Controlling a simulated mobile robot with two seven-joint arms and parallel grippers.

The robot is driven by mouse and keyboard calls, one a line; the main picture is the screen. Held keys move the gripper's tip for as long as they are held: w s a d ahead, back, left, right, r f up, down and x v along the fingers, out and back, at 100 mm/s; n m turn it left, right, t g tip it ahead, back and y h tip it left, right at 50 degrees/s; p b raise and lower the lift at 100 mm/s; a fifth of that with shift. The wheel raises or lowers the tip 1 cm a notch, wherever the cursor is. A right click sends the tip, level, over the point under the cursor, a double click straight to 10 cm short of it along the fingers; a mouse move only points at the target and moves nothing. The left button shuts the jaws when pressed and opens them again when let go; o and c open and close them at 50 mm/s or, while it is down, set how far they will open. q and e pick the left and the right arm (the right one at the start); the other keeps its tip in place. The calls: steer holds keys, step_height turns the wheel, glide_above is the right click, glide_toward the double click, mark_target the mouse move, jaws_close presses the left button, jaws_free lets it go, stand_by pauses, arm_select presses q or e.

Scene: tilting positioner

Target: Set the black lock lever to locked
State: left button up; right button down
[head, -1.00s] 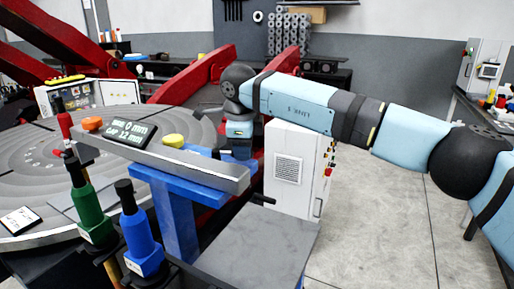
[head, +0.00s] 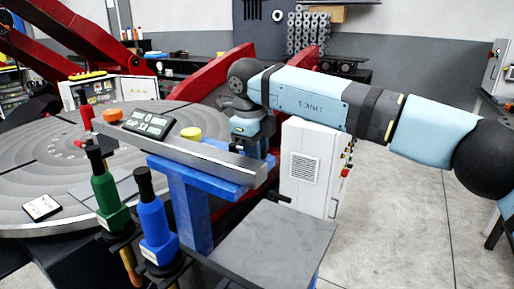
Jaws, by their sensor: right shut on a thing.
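A grey console bar (head: 205,160) on a blue post (head: 188,205) carries a small dark display (head: 148,123), a yellow button (head: 190,133) and an orange button (head: 113,115). A short black handle (head: 280,197) sticks out to the right of the post below the bar. It may be the lock lever, but I cannot tell its setting. My right gripper (head: 252,148) points down behind the bar's right end. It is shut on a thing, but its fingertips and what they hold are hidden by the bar. My left gripper is not in view.
A large grey round table (head: 60,160) lies at left, with red arms (head: 75,45) behind it. A green-handled tool (head: 107,195) and a blue-handled tool (head: 152,222) stand in front. A white cabinet (head: 305,168) is behind my right wrist. Open floor lies at right.

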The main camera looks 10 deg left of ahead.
steer(key=c, duration=1)
jaws_free()
steer(key=shift+o, duration=0.2)
step_height(320, 180, up, 14)
steer(key=s, duration=0.2)
steer(key=shift+s+a+f, duration=0.15)
steer(key=shift+s+a, duration=0.15)
steer(key=shift+a, duration=0.15)
steer(key=shift+f, duration=0.1)
